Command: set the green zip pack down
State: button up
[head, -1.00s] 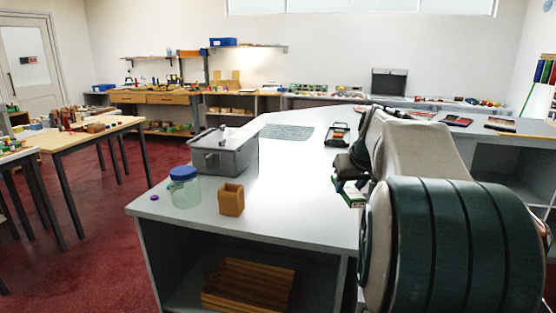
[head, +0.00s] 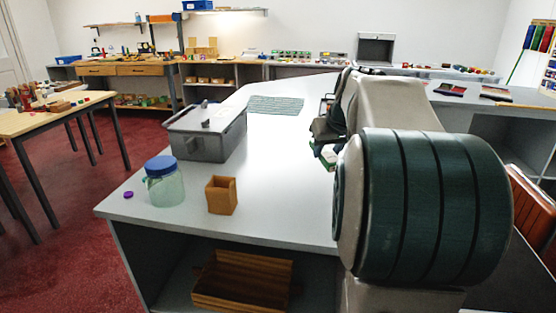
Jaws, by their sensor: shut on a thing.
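The green zip pack (head: 328,157) shows as a small green and white piece below my gripper, left of my arm. Most of it is hidden by my gripper and arm. My gripper (head: 325,142) is dark, points down over the white counter (head: 270,170), and is shut on the pack. I cannot tell whether the pack touches the counter top.
A grey bin (head: 205,143), a blue-lidded jar (head: 163,188), a small wooden box (head: 221,196) and a purple cap (head: 128,194) stand on the counter's left part. A grey-green striped mat (head: 275,105) lies farther back. The counter's middle is clear.

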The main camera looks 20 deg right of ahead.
send_over(295, 209)
jog(key=s, duration=0.2)
jog(key=f+b, duration=0.1)
jog(key=f, duration=0.5)
jog(key=shift+a+f, duration=0.15)
jog(key=shift+a, duration=0.05)
jog(key=shift+f, duration=2)
jog(key=shift+f+b, duration=0.1)
jog(key=shift+b, duration=0.2)
jog(key=shift+f, duration=0.15)
jog(key=o, duration=1)
jog(key=shift+r, duration=0.2)
